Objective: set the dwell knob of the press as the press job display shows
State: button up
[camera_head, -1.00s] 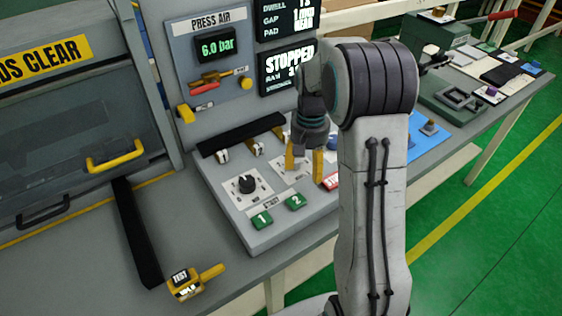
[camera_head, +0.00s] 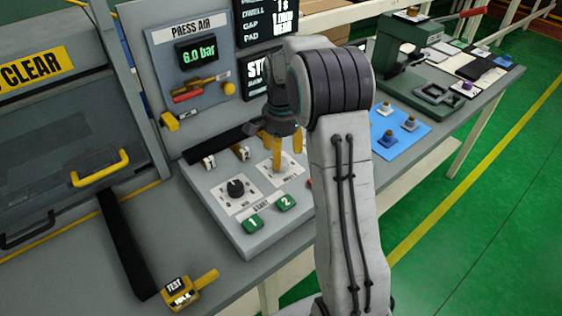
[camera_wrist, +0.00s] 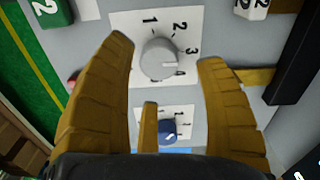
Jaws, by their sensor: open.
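My gripper (camera_head: 286,159) hangs open over the press control panel (camera_head: 213,187). In the wrist view its fingertips (camera_wrist: 166,50) lie either side of a round grey knob (camera_wrist: 158,58), with gaps on both sides. The knob's white plate shows 1, 2 and 3, with another mark beside the knob; I cannot make out its pointer or name. In the head view a finger hides this knob. A blue knob (camera_wrist: 168,130) lies beyond it in the wrist view. The press job display (camera_head: 268,18) has a DWELL row that seems to read 1 s; its top is cut off.
A black knob (camera_head: 236,188) and green buttons 1 (camera_head: 253,223) and 2 (camera_head: 286,202) sit near my gripper. White switches (camera_head: 209,160) stand behind. A yellow TEST block (camera_head: 181,293) lies at the front. A blue mat (camera_head: 398,143) with small parts lies right.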

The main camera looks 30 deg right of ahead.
jog(key=shift+f, duration=1.85)
jog(key=shift+r, duration=0.1)
jog(key=c, duration=1.2)
